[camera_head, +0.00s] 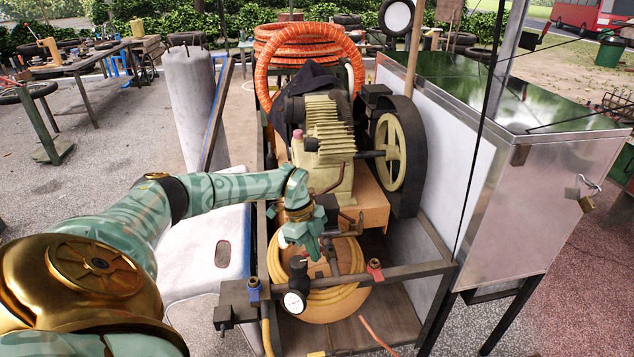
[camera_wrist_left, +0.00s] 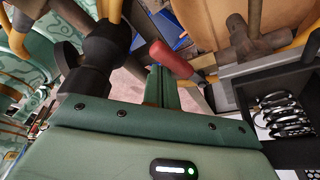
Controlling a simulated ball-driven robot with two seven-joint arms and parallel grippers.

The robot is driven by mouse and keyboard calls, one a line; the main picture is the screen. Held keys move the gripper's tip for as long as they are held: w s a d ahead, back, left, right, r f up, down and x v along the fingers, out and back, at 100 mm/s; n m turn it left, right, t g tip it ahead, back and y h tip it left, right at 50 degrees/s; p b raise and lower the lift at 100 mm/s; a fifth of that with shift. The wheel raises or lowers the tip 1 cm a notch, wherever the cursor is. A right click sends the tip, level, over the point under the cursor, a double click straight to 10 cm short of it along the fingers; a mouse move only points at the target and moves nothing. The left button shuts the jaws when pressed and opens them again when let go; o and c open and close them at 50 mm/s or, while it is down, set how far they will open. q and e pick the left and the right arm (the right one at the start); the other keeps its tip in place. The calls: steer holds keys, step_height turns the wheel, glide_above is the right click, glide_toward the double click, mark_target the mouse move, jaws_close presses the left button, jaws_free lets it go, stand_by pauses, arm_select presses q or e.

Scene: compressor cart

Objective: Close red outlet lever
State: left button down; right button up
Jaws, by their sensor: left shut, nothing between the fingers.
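In the wrist view a red-handled lever (camera_wrist_left: 170,59) slants beside the fingertips, its red grip up and left and its thin metal stem down and right. I cannot tell whether the fingers touch it. In the head view a red fitting (camera_head: 375,268) stands on the front rail, right of my left gripper (camera_head: 311,250); I cannot tell whether it is the same part. The gripper points down over the cart's front, shut and empty. Its green fingers (camera_wrist_left: 165,90) also show in the wrist view. My right gripper is out of view.
A pressure gauge (camera_head: 293,302) and a blue fitting (camera_head: 253,288) are at the front rail. A coiled yellow hose (camera_head: 345,299) lies behind it. The compressor with its flywheel (camera_head: 389,152) rises behind, and a metal cabinet (camera_head: 540,190) closes off the right.

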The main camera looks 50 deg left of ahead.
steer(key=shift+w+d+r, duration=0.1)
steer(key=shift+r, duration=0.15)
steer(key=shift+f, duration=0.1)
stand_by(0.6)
